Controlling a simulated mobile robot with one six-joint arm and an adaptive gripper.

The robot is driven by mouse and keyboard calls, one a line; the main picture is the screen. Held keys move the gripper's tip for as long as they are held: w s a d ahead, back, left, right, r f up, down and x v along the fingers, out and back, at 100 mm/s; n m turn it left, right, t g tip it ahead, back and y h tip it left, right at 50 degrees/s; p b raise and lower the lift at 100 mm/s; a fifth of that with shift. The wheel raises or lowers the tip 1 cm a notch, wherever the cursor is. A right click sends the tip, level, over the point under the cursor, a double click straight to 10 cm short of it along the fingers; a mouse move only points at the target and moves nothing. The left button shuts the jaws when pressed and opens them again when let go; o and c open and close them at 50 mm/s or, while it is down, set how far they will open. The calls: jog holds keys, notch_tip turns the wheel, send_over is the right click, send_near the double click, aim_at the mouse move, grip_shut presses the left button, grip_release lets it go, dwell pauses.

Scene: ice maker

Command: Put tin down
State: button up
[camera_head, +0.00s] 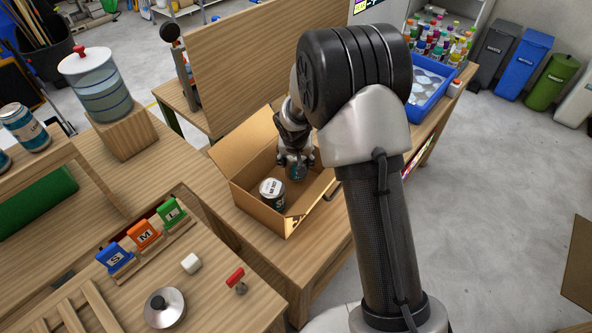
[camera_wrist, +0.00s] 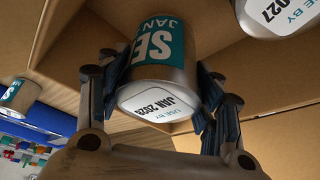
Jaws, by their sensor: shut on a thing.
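My gripper (camera_head: 296,158) is inside the open cardboard box (camera_head: 252,203), shut on a tin (camera_head: 297,172). In the wrist view the held tin (camera_wrist: 165,45) is silver with a teal label and a white "use by Jan 2028" end, gripped between the two fingers (camera_wrist: 160,80). In the head view my gripper hides most of it, and I cannot tell whether it touches the box floor. A second tin (camera_head: 271,191), dark with a pale top, stands in the box to the left of the held one. Part of a tin (camera_wrist: 275,12) shows at the wrist view's upper right.
The box flap (camera_head: 240,140) stands up behind, near a tall wooden panel (camera_head: 255,60). A blue tray (camera_head: 430,90) is beyond my arm. Coloured S, M and L blocks (camera_head: 143,233) and another tin (camera_head: 22,122) are at the left.

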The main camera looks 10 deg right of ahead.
jog(key=shift+f+b, duration=0.8)
jog(key=shift+f, duration=1.25)
jog(key=shift+f, duration=0.15)
jog(key=o, duration=1.2)
